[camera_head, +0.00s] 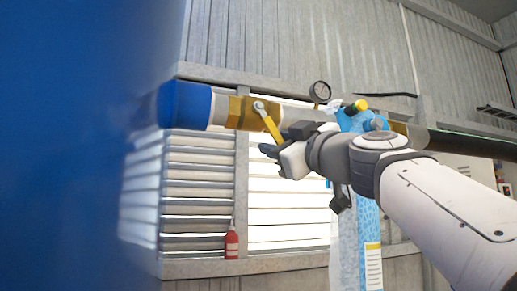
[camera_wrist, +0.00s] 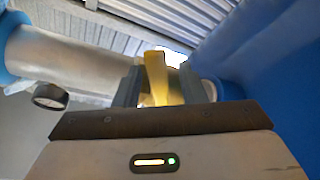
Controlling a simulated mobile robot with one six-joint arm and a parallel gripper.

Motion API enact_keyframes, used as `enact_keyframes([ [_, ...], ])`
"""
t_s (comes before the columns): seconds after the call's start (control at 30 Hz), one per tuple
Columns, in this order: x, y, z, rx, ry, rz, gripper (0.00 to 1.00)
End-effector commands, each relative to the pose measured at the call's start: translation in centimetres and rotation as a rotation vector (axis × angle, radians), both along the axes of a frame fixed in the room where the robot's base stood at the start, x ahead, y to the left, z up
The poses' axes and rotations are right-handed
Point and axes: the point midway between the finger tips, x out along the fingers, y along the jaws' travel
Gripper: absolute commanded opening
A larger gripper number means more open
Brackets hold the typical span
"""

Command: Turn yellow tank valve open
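The yellow valve lever (camera_head: 269,122) hangs slanted down to the right from a brass valve body (camera_head: 240,112) on a horizontal pipe. My gripper (camera_head: 285,140) is at the lever's lower end in the head view. In the wrist view the yellow lever (camera_wrist: 157,78) stands between the two dark fingers of my gripper (camera_wrist: 161,70). The fingers look apart, with a visible gap on the right side of the lever. The lever's lowest part is hidden behind the gripper's dark edge.
A pressure gauge (camera_head: 319,92) stands on the pipe, right of the valve. A blue pipe end (camera_head: 185,104) and a large blue surface (camera_head: 60,150) are at left. A blue patterned wrap (camera_head: 369,240) hangs behind my arm. A red bottle (camera_head: 231,243) stands on the window ledge.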

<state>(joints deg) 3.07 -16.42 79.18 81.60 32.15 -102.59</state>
Motion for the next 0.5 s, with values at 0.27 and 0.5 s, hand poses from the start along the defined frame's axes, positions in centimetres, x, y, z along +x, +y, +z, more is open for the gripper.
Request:
enact_keyframes([
  [0.27, 0.07, 0.05, -0.04, 0.000, 0.000, 0.000, 0.36],
  [0.5, 0.06, 0.05, -0.03, 0.000, 0.000, 0.000, 0.16],
])
